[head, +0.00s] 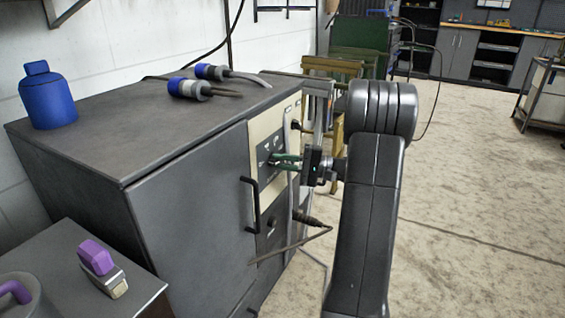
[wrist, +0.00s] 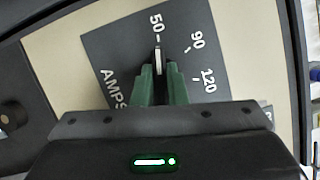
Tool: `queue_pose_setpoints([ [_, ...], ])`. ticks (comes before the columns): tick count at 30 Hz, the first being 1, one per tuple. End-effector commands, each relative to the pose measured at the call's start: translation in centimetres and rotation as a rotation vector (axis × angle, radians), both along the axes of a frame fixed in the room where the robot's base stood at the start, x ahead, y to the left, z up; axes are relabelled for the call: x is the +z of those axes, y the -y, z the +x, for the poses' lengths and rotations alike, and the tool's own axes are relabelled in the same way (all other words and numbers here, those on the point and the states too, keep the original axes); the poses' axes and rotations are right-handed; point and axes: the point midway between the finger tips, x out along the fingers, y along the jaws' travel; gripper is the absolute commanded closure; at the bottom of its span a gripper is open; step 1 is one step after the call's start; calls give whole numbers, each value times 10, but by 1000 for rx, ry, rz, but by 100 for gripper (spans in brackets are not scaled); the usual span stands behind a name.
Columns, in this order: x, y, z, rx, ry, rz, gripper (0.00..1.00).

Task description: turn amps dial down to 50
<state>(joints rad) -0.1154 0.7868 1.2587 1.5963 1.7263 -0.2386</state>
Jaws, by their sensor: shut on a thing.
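The amps dial panel (wrist: 110,50) is dark grey with white marks reading 50, 90 and 120 and the word AMPS. My gripper (wrist: 158,75) is shut on the thin upright dial knob (wrist: 158,58), with a green finger on each side. The knob's visible tip points at the tick by 50. The rest of the knob is hidden between the fingers. In the head view my gripper (head: 285,160) reaches the front of the grey machine from the right, and the dial itself is mostly hidden behind it.
The grey machine (head: 130,125) has black door handles (head: 250,205) and a cable plug (head: 308,219) below the dial. A low table (head: 60,270) stands front left. The floor at right is open.

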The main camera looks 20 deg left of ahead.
Motion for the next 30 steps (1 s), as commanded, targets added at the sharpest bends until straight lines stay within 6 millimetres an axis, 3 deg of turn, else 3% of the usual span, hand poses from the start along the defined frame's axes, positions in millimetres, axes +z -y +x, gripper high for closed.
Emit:
queue_pose_setpoints([
  [3, -2, 0, 0, 1, -1, -3, 100],
  [4, -2, 0, 0, 1, -1, -2, 82],
  [6, -1, 0, 0, 1, 0, -2, 68],
  [7, -1, 0, 0, 1, 0, -2, 66],
  [19, 0, 10, 3, -1, -1, 0, 66],
  [30, -6, 86, 22, -5, -3, -1, 66],
])
